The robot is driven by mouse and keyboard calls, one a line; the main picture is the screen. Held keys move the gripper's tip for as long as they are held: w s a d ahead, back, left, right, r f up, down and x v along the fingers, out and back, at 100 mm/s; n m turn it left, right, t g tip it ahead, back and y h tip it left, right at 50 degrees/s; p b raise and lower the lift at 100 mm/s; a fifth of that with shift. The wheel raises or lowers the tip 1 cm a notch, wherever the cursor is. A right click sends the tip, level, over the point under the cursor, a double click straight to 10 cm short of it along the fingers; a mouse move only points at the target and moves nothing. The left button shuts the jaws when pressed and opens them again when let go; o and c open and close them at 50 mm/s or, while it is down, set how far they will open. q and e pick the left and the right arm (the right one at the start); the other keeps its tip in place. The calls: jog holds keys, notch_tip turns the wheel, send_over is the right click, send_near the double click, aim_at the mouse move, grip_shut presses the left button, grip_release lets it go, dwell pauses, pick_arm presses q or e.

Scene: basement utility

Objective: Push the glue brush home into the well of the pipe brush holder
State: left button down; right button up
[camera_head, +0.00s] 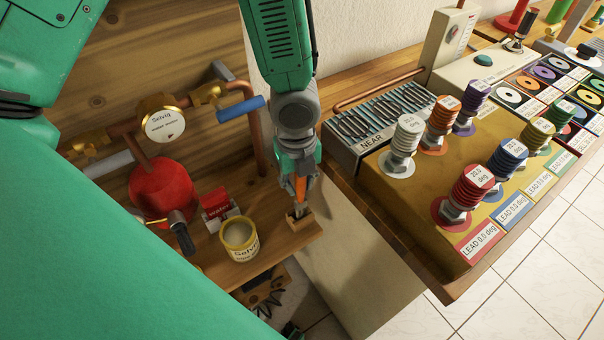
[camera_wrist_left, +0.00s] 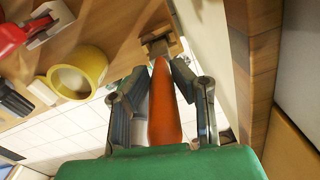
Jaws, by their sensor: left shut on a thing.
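The glue brush (camera_head: 300,189) has an orange handle and points down in the head view. My left gripper (camera_head: 299,180) is shut on this handle. In the wrist view the orange handle (camera_wrist_left: 164,108) lies between the two fingers (camera_wrist_left: 158,85). The small wooden pipe brush holder (camera_head: 300,223) sits at the right end of the wooden shelf, below the gripper. The brush's lower end meets the top of the holder (camera_wrist_left: 172,46); how deep it sits in the well is hidden. My right gripper is not in view.
On the shelf stand a yellow-rimmed glue tin (camera_head: 239,240), a red and white item (camera_head: 219,207), a red vessel (camera_head: 163,188) and a dark-handled tool (camera_head: 183,236). Copper pipes with a gauge (camera_head: 162,122) run behind. A workbench (camera_head: 440,275) with colored coil stacks stands right, across a gap.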

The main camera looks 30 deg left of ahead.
pick_arm(q)
jog(key=shift+a+f, duration=0.2)
jog(key=shift+f, duration=0.35)
jog(key=shift+d+f+b, duration=0.35)
jog(key=shift+f+b, duration=0.05)
jog(key=shift+b, duration=0.15)
jog(key=shift+a+f+b, duration=0.2)
jog(key=shift+f+b, duration=0.1)
jog(key=shift+f, duration=0.25)
jog(key=c, duration=1.3)
grip_release()
jog(key=shift+d+r, duration=0.15)
jog(key=shift+r, duration=0.25)
notch_tip(320, 180, up, 11)
jog(key=shift+r, duration=0.1)
